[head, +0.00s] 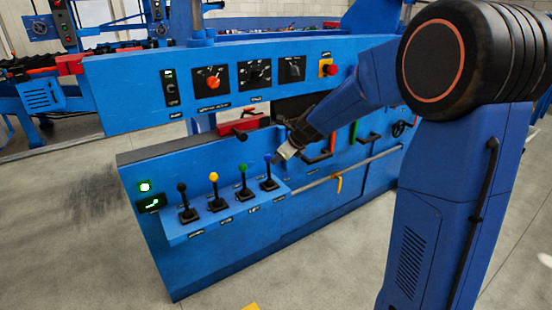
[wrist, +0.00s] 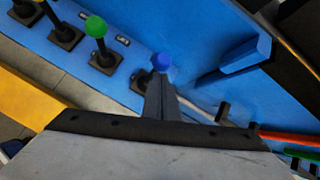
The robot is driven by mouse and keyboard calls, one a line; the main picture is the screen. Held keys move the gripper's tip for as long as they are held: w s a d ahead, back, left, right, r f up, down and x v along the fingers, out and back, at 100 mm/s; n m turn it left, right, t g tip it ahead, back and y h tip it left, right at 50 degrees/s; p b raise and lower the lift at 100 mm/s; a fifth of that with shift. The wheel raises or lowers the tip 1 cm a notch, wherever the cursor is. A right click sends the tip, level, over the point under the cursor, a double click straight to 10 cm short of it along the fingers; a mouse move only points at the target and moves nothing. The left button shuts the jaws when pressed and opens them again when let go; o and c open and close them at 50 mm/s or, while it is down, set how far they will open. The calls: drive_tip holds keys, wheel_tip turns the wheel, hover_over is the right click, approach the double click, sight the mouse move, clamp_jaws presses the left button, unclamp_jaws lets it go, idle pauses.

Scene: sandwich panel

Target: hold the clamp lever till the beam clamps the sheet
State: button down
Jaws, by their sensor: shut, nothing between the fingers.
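Several levers stand in a row on the blue console ledge: a black-knobbed one (head: 182,188), a yellow one (head: 213,177), a green one (head: 243,169) and a blue one (head: 267,158). Their labels are too small to read, so I cannot tell which is the clamp lever. My gripper (head: 278,158) is shut, with its fingertips at the blue knob (wrist: 162,62). In the wrist view the fingers reach up to the knob and hide part of its stem; I cannot tell whether they touch it. The green knob (wrist: 95,26) is left of them. I cannot make out the sheet or beam clearly.
A blue panel with dials (head: 212,80) and a red button (head: 328,68) runs above the levers. A green light (head: 145,186) glows at the console's left end. A grey rail (head: 335,173) runs to the right of the levers. Grey floor is open in front.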

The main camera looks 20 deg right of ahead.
drive_tip(key=shift+s+d+f, duration=0.1)
drive_tip(key=shift+s, duration=0.2)
drive_tip(key=v, duration=1.7)
drive_tip(key=shift+s+d, duration=0.1)
drive_tip(key=shift+s, duration=0.1)
